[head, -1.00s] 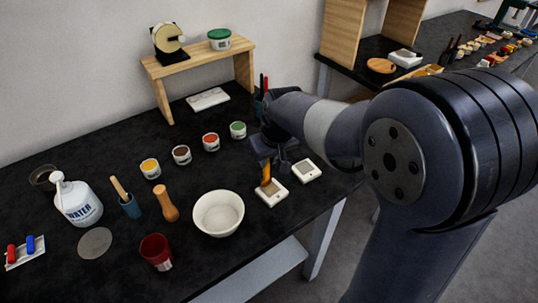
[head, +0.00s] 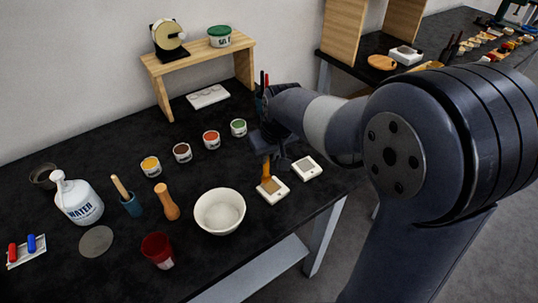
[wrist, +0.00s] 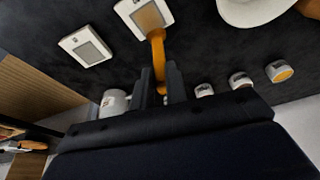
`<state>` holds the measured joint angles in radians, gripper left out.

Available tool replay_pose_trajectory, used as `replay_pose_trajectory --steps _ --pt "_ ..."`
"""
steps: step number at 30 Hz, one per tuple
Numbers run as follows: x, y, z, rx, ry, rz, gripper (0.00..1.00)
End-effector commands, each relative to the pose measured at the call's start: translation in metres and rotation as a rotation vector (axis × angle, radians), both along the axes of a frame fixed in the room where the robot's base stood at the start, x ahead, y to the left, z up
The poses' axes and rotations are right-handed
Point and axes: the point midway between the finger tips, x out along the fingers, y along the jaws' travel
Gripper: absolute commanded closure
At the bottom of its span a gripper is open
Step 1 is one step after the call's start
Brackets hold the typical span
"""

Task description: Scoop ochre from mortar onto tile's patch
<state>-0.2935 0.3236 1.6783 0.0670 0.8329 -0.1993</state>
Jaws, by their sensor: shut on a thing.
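My gripper (wrist: 160,90) is shut on an orange-yellow tool (wrist: 158,52), held by its handle. The tool also shows in the head view (head: 266,169), nearly upright, with its lower end at a white tile (head: 262,192). In the wrist view that tile (wrist: 124,8) has a tan-brown patch (wrist: 148,17), and the tool's end overlaps it; I cannot tell whether it touches. The mortar (head: 220,212), a white bowl, stands left of the tile; its inside looks pale and I cannot make out any ochre. My gripper's fingers are partly hidden in the head view.
A second white tile (head: 307,168) with a grey patch lies close on the right. A wooden pestle (head: 167,203), a red cup (head: 157,250) and several paint pots stand to the left. A wooden shelf (head: 200,62) is behind. The table's front edge is near the tiles.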

Motion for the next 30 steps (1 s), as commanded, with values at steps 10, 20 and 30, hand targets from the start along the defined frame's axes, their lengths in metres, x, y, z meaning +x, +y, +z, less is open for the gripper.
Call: replay_pose_trajectory --steps 10,20,30 --pt "0.001 -0.001 0.045 0.000 -0.001 -0.003 1.00" --pt "0.002 -0.002 0.074 0.000 -0.001 -0.006 1.00" --pt "0.002 -0.002 0.078 0.000 -0.001 -0.008 1.00"
